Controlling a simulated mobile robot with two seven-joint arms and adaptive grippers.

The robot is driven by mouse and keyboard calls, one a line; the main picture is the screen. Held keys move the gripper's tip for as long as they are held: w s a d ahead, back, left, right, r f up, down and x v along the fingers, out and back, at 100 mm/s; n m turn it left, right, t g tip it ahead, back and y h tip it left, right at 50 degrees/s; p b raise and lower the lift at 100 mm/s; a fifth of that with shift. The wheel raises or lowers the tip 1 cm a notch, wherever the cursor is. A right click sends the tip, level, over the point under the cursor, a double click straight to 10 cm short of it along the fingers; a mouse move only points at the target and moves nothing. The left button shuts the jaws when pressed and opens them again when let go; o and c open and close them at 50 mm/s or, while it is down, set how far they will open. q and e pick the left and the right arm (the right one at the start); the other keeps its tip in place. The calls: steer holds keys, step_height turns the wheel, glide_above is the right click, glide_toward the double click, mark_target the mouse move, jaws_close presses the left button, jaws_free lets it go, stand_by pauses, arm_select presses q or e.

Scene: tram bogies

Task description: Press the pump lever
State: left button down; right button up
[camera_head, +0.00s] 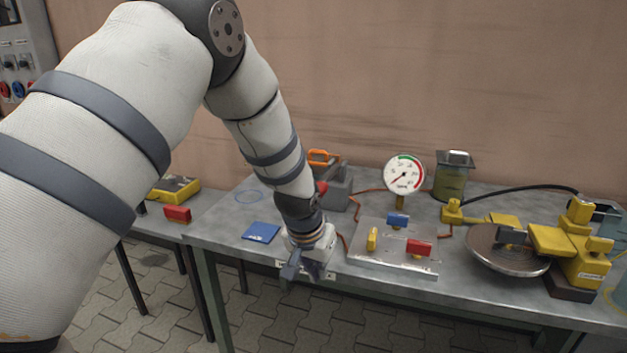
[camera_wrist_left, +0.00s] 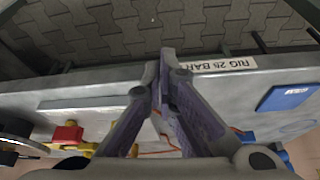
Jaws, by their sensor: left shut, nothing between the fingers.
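A grey pump-like unit (camera_head: 338,192) stands on the bench behind my left forearm, which hides part of it. An orange handle (camera_head: 320,156) shows at its top, and a red knob (camera_head: 322,187) shows beside my arm. I cannot tell for sure which of these is the pump lever. My left gripper (camera_head: 290,273) is shut and empty, at the bench's front edge and in front of the pump unit, apart from it. In the left wrist view its fingertips (camera_wrist_left: 165,62) meet near the edge label. My right gripper is not in view.
The bench (camera_head: 216,228) holds a pressure gauge (camera_head: 404,173) and a valve plate (camera_head: 368,260) with blue, yellow and red handles. A blue pad (camera_head: 261,232) lies left of my gripper. A metal disc (camera_head: 490,262) and yellow clamp (camera_head: 585,268) stand at right.

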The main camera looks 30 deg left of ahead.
arm_select(q)
steer(key=w+a+r+t, duration=0.1)
steer(key=w+a+r, duration=0.2)
steer(key=r, duration=1)
steer(key=w+a+r+n+t+y, duration=0.1)
steer(key=w+a+r+t, duration=0.1)
steer(key=r, duration=1.2)
steer(key=shift+w+a+r, duration=0.15)
steer(key=shift+w+a, duration=0.55)
steer(key=shift+a, duration=0.2)
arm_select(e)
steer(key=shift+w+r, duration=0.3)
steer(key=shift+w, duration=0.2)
arm_select(q)
steer(key=b, duration=0.1)
glide_toward(320, 181)
steer(key=w, duration=0.3)
steer(key=shift+a, duration=0.2)
steer(key=shift+f, duration=0.95)
steer(key=shift+s+f, duration=0.15)
steer(key=shift+f, duration=0.7)
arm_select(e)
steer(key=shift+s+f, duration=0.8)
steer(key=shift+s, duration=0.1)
arm_select(q)
steer(key=shift+f, duration=0.1)
